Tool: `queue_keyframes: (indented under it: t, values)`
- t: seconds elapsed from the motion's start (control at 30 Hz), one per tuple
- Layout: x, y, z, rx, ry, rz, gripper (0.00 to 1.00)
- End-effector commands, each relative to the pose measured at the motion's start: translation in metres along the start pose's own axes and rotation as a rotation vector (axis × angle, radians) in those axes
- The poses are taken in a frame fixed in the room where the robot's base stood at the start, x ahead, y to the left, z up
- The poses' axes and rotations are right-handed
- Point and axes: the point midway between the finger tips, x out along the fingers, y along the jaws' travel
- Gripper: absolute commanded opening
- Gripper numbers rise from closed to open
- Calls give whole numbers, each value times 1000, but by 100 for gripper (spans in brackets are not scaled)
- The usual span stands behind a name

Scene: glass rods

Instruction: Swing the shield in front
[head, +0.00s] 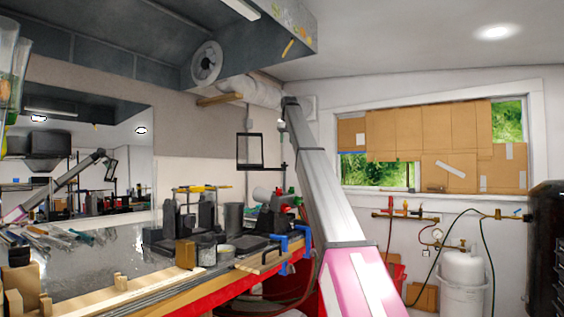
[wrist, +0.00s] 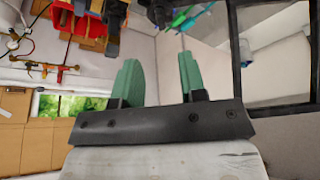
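The shield (head: 250,151) is a clear-looking panel in a dark square frame, held up over the back of the workbench beside a thin post. In the wrist view, which is tilted upside down, the shield (wrist: 272,60) fills the upper right, with its frame cut off by the picture edge. My gripper (wrist: 158,58) has two green fingers standing apart with nothing between them. It shows to the left of the shield's frame, and no contact is visible. In the head view my arm rises in front of the bench, and my gripper cannot be made out.
The bench (head: 175,291) carries dark equipment, cups, wooden blocks and several rods at left. A blue clamp (head: 303,240) sits at its right edge. A torch-like tool with green and red knobs stands below the shield. A white tank (head: 463,270) stands right. Space above the bench looks open.

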Motion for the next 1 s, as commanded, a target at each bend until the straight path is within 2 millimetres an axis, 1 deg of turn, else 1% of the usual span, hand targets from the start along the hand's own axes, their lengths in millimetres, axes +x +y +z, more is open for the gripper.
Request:
queue_keyframes:
  t: [0.13, 0.27, 0.37, 0.47, 0.7, 0.83, 1.0]
  values:
    - [2, 0, 0, 0, 0, 0, 38]
    - [12, 0, 1, 0, 0, 0, 38]
    - [24, 0, 1, 0, -1, 0, 38]
    - [40, 0, 1, 0, -2, 0, 38]
    - [83, 0, 1, 0, -1, 0, 38]
    - [99, 0, 0, 0, 0, 0, 38]
    - [108, 0, 0, 0, 0, 0, 38]
